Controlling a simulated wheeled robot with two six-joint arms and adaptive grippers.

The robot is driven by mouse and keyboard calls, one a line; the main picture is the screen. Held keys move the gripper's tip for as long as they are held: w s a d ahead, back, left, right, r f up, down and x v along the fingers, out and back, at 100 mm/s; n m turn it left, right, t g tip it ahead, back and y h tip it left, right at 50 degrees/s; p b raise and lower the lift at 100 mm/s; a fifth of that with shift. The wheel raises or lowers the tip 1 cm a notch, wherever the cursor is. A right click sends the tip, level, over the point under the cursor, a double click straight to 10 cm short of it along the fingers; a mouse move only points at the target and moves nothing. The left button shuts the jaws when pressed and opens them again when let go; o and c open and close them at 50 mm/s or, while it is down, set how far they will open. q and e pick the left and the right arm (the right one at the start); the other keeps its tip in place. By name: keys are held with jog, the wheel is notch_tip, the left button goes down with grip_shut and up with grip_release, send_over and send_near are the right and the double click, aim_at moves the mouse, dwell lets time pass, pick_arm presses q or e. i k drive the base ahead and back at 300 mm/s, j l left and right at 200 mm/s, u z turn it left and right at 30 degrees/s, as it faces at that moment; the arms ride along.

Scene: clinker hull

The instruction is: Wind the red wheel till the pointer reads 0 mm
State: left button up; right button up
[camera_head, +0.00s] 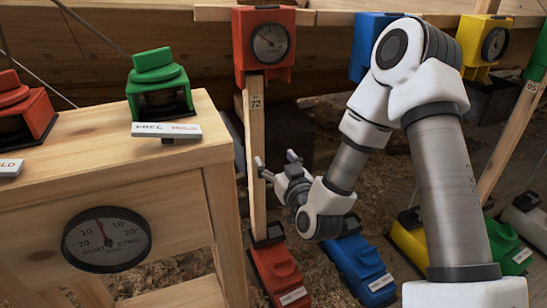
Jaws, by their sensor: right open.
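A red housing with a round dark dial (270,42) is mounted on the timber at top centre; its pointer is too small to read. My right gripper (275,160) is open and empty beside the post, above the red unit. One fingertip overlaps the post's right edge; contact is unclear. My left gripper is not in view.
A wooden bench (120,185) at left bears a green-topped unit (160,85), a red-topped unit (20,105) and a front gauge (106,240). Blue (358,265) and green (505,245) floor units stand right of the red one. A yellow dial housing (483,42) is at upper right.

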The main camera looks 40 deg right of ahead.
aim_at(283, 266)
jog(key=k+j, duration=0.15)
jog(key=k, duration=0.25)
jog(key=k+j, duration=0.15)
jog(key=k, duration=0.3)
